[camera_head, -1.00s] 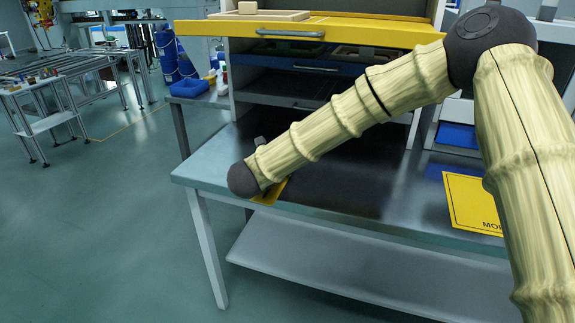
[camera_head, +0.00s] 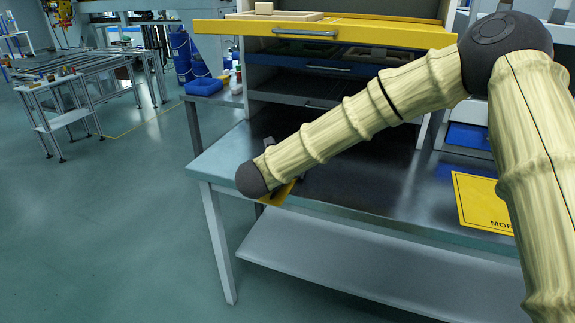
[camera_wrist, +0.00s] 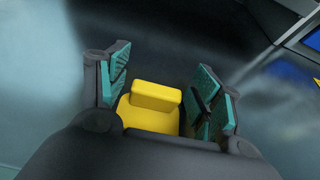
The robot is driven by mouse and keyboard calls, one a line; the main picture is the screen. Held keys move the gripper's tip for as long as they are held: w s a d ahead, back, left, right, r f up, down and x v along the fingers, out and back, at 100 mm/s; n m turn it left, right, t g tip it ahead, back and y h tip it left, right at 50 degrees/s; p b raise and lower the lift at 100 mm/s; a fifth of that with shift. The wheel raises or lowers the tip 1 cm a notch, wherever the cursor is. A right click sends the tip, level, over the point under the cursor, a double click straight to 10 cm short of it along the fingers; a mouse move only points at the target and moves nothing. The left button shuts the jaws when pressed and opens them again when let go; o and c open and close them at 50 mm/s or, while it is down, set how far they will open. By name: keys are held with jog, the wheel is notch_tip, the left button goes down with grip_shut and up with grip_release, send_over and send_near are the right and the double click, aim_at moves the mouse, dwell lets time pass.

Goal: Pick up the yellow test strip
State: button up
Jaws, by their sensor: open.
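A yellow piece with a raised block at one end, which looks like the yellow test strip (camera_wrist: 155,97), shows in the wrist view between my gripper's teal-padded fingers. My gripper (camera_wrist: 164,75) is open, with a visible gap beside the strip on the right; contact on the left cannot be told. The near part of the strip is hidden behind my gripper's dark body. In the head view a yellow patch (camera_head: 277,195) shows under the end of my arm at the bench's front left corner. My arm hides most of my gripper there.
The grey bench (camera_head: 350,190) has clear surface in the middle. A yellow sheet with lettering (camera_head: 485,203) lies at its right. A yellow drawer (camera_head: 370,31) sticks out above the bench. A blue bin (camera_head: 204,86) and bottles stand on a side table at the left.

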jog(key=shift+s+a, duration=0.1)
notch_tip(320, 180, up, 5)
send_over(273, 195)
jog(key=shift+s+f, duration=0.1)
jog(key=shift+f, duration=0.1)
dwell(0.4)
